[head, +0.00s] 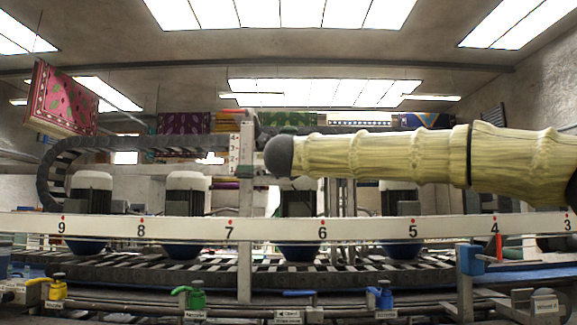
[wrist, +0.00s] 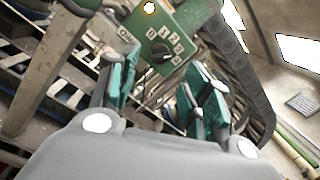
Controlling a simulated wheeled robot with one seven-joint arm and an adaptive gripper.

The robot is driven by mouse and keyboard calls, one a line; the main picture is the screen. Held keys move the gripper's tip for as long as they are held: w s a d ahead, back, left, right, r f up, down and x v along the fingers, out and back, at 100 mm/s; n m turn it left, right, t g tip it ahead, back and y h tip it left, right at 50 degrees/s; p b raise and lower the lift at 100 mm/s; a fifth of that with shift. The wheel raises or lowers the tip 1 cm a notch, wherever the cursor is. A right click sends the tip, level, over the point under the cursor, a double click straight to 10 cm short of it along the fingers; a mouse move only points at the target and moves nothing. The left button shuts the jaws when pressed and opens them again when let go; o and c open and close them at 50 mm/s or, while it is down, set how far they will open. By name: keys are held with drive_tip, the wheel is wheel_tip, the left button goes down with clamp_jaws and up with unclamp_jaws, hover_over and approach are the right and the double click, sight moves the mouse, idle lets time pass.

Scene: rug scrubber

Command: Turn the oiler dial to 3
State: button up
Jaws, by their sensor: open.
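The oiler dial (wrist: 160,53) is a small dark knob on a green panel (wrist: 188,18) in the wrist view. The knob's exact setting is too small to read. My gripper (wrist: 162,72) is open, with one green-padded finger at the left and the other at the right. The dial shows between and beyond the fingertips, and I see no contact. In the head view my arm crosses from the right, and the gripper cannot be made out there.
A long white rail (head: 370,228) with red-marked numbers crosses the head view. Behind it stand several white-topped motors over a slatted conveyor (head: 215,271). A post (head: 245,270) rises in front of the conveyor. A patterned rug (head: 62,100) hangs at the upper left.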

drive_tip(key=s, duration=0.5)
drive_tip(key=shift+s+f, duration=0.1)
drive_tip(key=shift+f, duration=0.2)
drive_tip(key=shift+a, duration=0.1)
